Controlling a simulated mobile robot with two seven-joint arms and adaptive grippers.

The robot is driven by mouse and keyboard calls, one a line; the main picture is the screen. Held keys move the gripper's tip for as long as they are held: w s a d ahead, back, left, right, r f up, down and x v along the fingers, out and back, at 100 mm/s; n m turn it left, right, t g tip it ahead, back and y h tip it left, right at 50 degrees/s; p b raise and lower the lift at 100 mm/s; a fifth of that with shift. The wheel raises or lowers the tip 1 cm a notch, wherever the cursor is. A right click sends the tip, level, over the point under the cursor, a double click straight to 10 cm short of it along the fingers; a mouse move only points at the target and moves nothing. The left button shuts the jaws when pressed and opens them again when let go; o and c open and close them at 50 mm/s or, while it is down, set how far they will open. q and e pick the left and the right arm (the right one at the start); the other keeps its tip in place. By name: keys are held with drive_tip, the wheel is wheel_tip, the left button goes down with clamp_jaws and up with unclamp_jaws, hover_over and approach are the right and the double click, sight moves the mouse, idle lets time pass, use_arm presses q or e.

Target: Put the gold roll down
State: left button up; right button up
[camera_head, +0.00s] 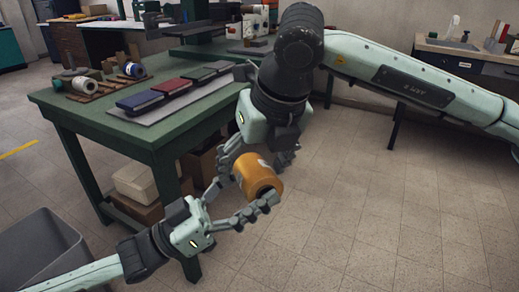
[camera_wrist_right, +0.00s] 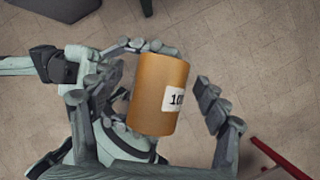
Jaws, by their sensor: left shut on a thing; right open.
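The gold roll (camera_head: 257,178), an orange-gold cylinder with a white label, is held in the air in front of the green table's (camera_head: 150,140) right front corner. My left gripper (camera_head: 243,196), coming from the lower left, is shut on it. My right gripper (camera_head: 256,160) reaches down from above, open, with its fingers about the roll's upper end. In the right wrist view the roll (camera_wrist_right: 160,95) stands between my right gripper's spread fingers (camera_wrist_right: 150,108), its label partly readable. Whether the right fingers touch it, I cannot tell.
A wooden rack (camera_head: 89,93) with rolls stands at the left. Boxes sit on the shelf below. A grey bin (camera_head: 40,250) stands lower left. Floor at right is clear.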

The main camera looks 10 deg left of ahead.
drive_tip(key=shift+w+a+f, duration=0.15)
drive_tip(key=shift+f, duration=0.3)
drive_tip(key=c, duration=1.2)
use_arm(q)
drive_tip(key=o, duration=1.4)
drive_tip(key=shift+c, duration=0.2)
use_arm(e)
drive_tip(key=shift+c, duration=0.7)
